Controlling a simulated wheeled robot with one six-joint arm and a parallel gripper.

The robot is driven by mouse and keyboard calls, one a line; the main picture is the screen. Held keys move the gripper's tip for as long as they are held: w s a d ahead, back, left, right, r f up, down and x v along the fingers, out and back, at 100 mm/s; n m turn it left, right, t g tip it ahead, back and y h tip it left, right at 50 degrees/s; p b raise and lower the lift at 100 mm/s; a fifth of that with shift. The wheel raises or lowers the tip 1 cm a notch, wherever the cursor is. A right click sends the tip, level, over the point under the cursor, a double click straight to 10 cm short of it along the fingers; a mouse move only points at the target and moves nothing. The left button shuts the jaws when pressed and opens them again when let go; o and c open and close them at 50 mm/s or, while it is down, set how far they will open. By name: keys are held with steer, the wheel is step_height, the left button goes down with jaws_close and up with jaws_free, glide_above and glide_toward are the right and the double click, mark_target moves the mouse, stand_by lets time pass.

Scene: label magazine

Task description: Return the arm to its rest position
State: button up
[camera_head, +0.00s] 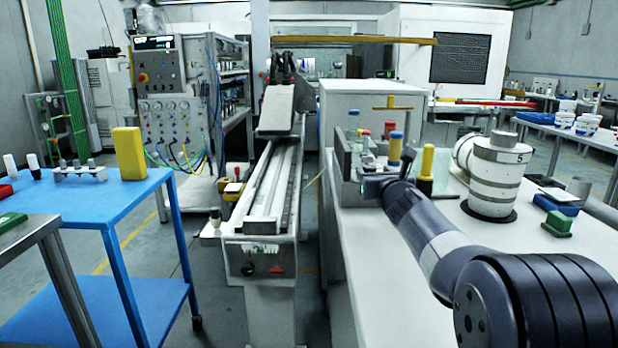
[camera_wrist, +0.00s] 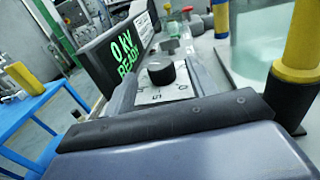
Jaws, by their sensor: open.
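My arm (camera_head: 425,235) reaches from the lower right over the white bench top. My gripper (camera_head: 368,180) is at its far end, low beside an upright grey panel (camera_head: 343,153). In the wrist view my gripper (camera_wrist: 163,82) is open, with grey fingers to either side of a black knob (camera_wrist: 160,69) on a white dial plate (camera_wrist: 165,93). No held object shows between the fingers. Whether the fingers touch the knob I cannot tell. A display (camera_wrist: 123,50) behind it reads "0 kV READY" in green.
A yellow-and-black post (camera_head: 426,172) stands close right of my gripper, also large in the wrist view (camera_wrist: 300,45). A blue-topped yellow post (camera_head: 395,150) stands behind. A white banded cylinder (camera_head: 495,178) is farther right. A blue table (camera_head: 90,215) is left, beyond a long rail machine (camera_head: 262,225).

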steer(key=shift+w+a, duration=0.15)
steer(key=shift+w, duration=0.65)
steer(key=shift+w+r+p, duration=0.2)
steer(key=shift+p, duration=0.45)
steer(key=shift+n+y+p, duration=0.3)
steer(key=shift+y+p, duration=0.2)
steer(key=shift+p, duration=0.4)
steer(key=p, duration=0.2)
steer(key=n+y+p, duration=0.1)
steer(key=p, duration=0.1)
steer(key=shift+d, duration=0.25)
